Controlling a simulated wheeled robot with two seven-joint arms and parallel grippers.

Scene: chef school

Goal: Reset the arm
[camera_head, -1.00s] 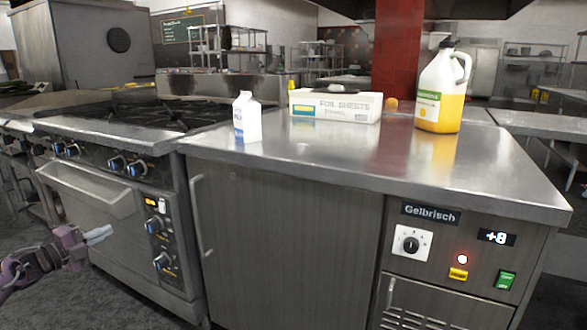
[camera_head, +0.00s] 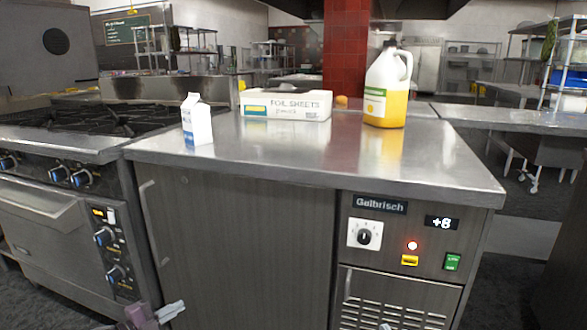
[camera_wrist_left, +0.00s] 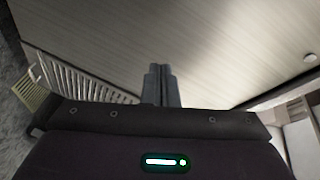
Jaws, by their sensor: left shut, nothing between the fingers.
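My left gripper (camera_head: 168,312) shows at the bottom of the head view, low in front of the cabinet door. Its purple wrist is partly cut off by the lower edge. In the left wrist view its two dark fingers (camera_wrist_left: 161,85) are together with nothing between them. They point toward a pale door panel (camera_wrist_left: 200,40), and no contact can be made out. A small pale tip at the bottom edge of the head view may be my right gripper; its jaws are hidden.
A steel counter (camera_head: 330,160) carries a milk carton (camera_head: 197,121), a foil sheets box (camera_head: 286,105) and a jug of yellow liquid (camera_head: 386,90). The cabinet below has a control panel (camera_head: 400,235). A stove (camera_head: 60,200) stands at the left. Dark floor lies to the right.

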